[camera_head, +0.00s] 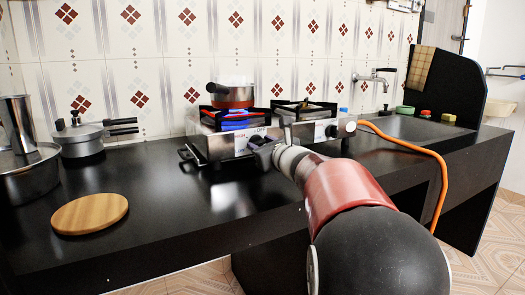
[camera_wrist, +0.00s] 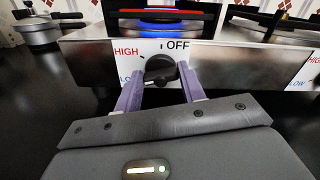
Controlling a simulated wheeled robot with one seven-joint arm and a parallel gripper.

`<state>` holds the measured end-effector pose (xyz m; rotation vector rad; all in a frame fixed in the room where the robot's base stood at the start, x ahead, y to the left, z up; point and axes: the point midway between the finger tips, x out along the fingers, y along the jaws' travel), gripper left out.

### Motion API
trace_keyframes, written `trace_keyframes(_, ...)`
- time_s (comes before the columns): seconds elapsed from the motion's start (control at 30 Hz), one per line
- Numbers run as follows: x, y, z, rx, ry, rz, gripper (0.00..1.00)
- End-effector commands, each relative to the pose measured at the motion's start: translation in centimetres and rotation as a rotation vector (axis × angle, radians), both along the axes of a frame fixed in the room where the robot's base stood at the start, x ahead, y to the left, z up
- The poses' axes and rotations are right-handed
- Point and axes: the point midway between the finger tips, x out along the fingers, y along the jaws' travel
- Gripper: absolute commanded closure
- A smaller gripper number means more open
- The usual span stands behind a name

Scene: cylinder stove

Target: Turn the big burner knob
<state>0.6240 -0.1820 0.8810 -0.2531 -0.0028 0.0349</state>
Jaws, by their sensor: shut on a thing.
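The stove (camera_head: 222,148) is a silver two-burner unit on the black counter, with a pot (camera_head: 236,93) over its left burner. The black burner knob (camera_wrist: 160,68) is on the stove's front panel, between the printed HIGH, OFF and LOW marks in the wrist view. My gripper (camera_wrist: 160,76) has its two purple fingers on either side of the knob and is shut on it. In the head view my gripper (camera_head: 262,150) is at the stove's front and hides most of this knob. Blue and red parts (camera_wrist: 162,28) show under the pot.
An orange hose (camera_head: 425,153) runs from the stove's right end over the counter edge. A pressure cooker (camera_head: 83,137), a steel pot (camera_head: 28,172) and a round wooden board (camera_head: 90,214) stand to the left. A tap (camera_head: 378,78) is at the right. The counter's front middle is clear.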

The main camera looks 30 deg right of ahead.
Motion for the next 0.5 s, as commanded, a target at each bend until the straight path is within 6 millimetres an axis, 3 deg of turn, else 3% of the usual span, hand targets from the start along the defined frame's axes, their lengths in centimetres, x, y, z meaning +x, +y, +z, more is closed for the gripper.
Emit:
trace_keyframes(0.03,0.01,0.1,-0.8,-0.045,-0.006,0.001,0.83)
trace_keyframes(0.23,-0.02,0.13,-0.59,-0.212,-0.011,0.0,0.83)
trace_keyframes(0.5,-0.03,0.13,-0.1,-0.274,-0.01,0.0,0.83)
